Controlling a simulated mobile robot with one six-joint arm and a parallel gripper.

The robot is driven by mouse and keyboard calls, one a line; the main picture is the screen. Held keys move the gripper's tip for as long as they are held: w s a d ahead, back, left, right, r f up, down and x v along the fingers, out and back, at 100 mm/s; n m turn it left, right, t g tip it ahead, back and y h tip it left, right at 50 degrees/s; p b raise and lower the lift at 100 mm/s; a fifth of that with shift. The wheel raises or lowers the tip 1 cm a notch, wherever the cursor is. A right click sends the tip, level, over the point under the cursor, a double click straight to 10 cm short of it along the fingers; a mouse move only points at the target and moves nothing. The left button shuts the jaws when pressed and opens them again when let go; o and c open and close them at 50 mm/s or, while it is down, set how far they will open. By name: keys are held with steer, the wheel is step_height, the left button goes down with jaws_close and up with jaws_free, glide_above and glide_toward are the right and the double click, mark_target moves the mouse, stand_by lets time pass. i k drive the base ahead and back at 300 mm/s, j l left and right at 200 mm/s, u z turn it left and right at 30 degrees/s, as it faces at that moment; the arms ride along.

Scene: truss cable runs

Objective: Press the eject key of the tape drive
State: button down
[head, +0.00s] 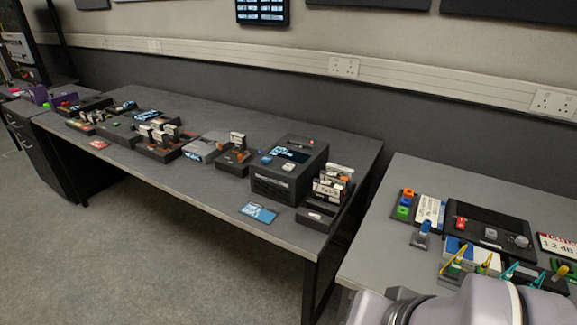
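A dark box that looks like the tape drive (282,187) stands near the right end of the long grey desk. Its sloped top has a small lit display (290,153), a blue key (266,160), a pale grey key (288,166) and a red-orange spot (311,142). Lettering on the keys is too small to read, so I cannot tell which is the eject key. My gripper is not in view; only pale grey links of my arm show at the bottom right, well apart from the box.
A rack of labelled cartridges (331,187) stands close at the drive's right. A blue card (258,212) lies in front. Several devices and holders fill the desk leftward. A gap separates the second table (370,240), which holds a black keyed device (487,236) and coloured clips.

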mark_target(290, 167)
steer(key=i+j+u, duration=0.15)
steer(key=i+j, duration=0.95)
steer(key=i, duration=0.1)
